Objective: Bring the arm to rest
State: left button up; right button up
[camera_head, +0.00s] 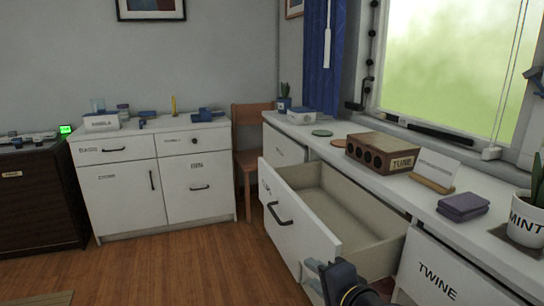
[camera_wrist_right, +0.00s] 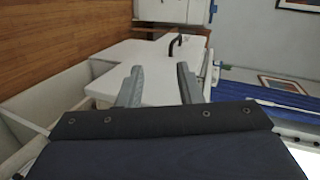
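My right gripper (camera_head: 312,272) shows at the bottom of the head view, close to the front of an open drawer (camera_head: 342,207). In the right wrist view its two grey fingers (camera_wrist_right: 159,88) stand apart with nothing between them. The white drawer front (camera_wrist_right: 152,62) with its dark handle (camera_wrist_right: 174,44) lies beyond the fingertips; I cannot tell whether they touch it. In the head view the drawer is pulled far out and its visible inside is empty. My left gripper is in neither view.
The counter (camera_head: 400,195) on the right holds a brown TUNE box (camera_head: 383,153), purple cloths (camera_head: 463,207) and a MINT pot (camera_head: 526,228). A white cabinet (camera_head: 125,195) and a wooden chair (camera_head: 252,150) stand at the back.

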jog(key=s+d+f+n+g+h, duration=0.1)
jog(key=s+d+f+n+g, duration=0.4)
jog(key=s, duration=0.6)
jog(key=s+d+f+n+g+h, duration=0.1)
jog(key=s+d+f+n+g, duration=0.1)
jog(key=s+d+f+n, duration=0.65)
pick_arm(q)
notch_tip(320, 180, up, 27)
jog(key=p, duration=2.7)
pick_arm(e)
notch_tip(320, 180, up, 31)
jog(key=s+a+m, duration=0.1)
jog(key=s+m, duration=0.1)
jog(key=m, duration=0.1)
jog(key=shift+s+a, duration=0.3)
